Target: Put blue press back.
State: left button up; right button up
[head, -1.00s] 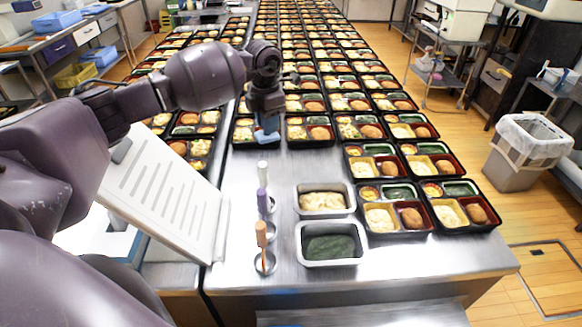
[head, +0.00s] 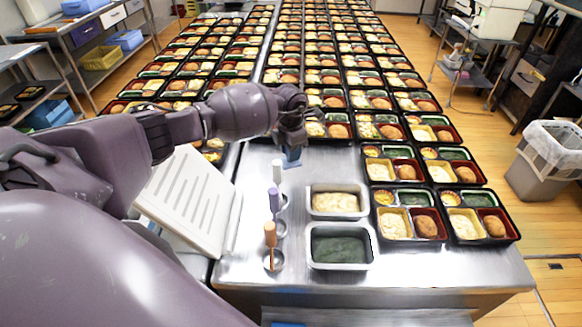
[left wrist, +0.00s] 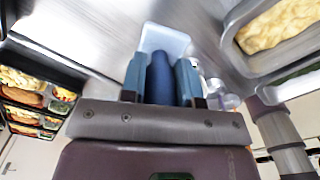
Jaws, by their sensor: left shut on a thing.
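My left gripper (head: 291,158) is over the steel table, just behind the row of presses. In the left wrist view its teal fingers (left wrist: 160,84) are shut on the dark blue handle of the blue press (left wrist: 160,72). The press's pale flat end (left wrist: 165,40) shows beyond the fingers. I cannot tell whether it touches the table. Three other presses stand in small round holders in front: white-handled (head: 277,172), purple-handled (head: 274,200) and orange-handled (head: 270,235). An empty holder for the blue press is not clearly visible. My right gripper is out of view.
A steel pan of pale mash (head: 337,203) and a pan of dark greens (head: 340,248) sit right of the presses. Filled bento trays (head: 397,224) cover the table behind and right. A white slotted board (head: 190,205) leans at left. Bare steel lies between.

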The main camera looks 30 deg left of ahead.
pick_arm(q)
jog(key=shift+f, duration=3.5)
jog(key=shift+f, duration=0.1)
jog(key=o, duration=1)
notch_tip(320, 180, up, 12)
jog(key=shift+r, duration=0.1)
